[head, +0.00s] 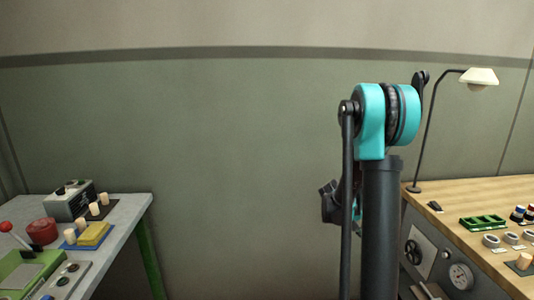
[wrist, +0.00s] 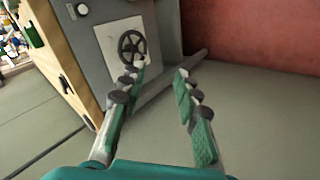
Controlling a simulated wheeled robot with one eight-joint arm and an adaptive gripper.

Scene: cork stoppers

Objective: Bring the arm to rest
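My gripper (wrist: 163,78) shows in the wrist view with its two fingers apart and nothing between them. It points toward the floor beside a grey cabinet front with a dark handwheel (wrist: 131,46). In the head view my arm stands folded at centre right, and my gripper is mostly hidden behind the arm links. Cork stoppers stand on both tables: several on the left table, one of them a pale stopper (head: 94,209), and a stopper (head: 524,261) at the right edge on the wooden table. My gripper is apart from all of them.
The left table (head: 135,205) holds a red-knobbed lever, a red round object (head: 42,231) and a yellow block (head: 92,234). The wooden bench (head: 430,199) at right carries a lamp (head: 479,77), a green tray (head: 483,222) and rings.

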